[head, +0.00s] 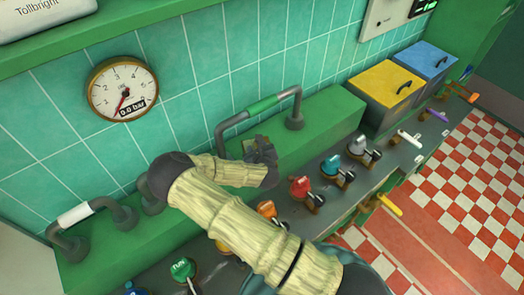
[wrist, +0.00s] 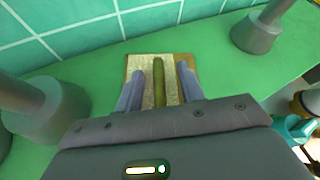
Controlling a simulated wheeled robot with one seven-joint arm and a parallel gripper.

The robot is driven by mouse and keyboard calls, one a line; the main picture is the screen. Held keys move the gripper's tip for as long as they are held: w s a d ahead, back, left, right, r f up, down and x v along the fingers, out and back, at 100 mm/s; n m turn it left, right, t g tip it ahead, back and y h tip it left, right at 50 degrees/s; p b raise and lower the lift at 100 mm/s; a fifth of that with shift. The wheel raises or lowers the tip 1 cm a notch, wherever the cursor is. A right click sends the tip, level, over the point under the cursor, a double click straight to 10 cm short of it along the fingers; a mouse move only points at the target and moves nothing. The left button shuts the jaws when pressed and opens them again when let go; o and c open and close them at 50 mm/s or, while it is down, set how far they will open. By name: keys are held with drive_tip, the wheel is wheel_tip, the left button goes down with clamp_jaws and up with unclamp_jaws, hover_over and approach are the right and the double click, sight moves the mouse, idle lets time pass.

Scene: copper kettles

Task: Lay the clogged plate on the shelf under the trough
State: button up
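A square plate (wrist: 147,68) with a speckled pale face, brown edges and an olive bar (wrist: 159,82) down its middle lies on the green block in the wrist view. I take it for the clogged plate. My gripper (wrist: 160,88) reaches over it, one finger on each side of the bar, with gaps showing between bar and fingers. In the head view my gripper (head: 262,152) is at the green block below the green-sleeved pipe, and the plate is mostly hidden there. I cannot make out the trough or the shelf under it.
The green-sleeved pipe (head: 262,106) arches over the green block (head: 325,125), its feet on both sides of my gripper. Coloured valve knobs (head: 301,187) line the front. Yellow (head: 390,84) and blue (head: 428,60) lidded boxes stand right. A gauge (head: 123,89) hangs on the tiled wall.

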drive_tip(key=shift+c, duration=0.2)
clamp_jaws()
drive_tip(key=shift+r, duration=0.1)
idle(1.4)
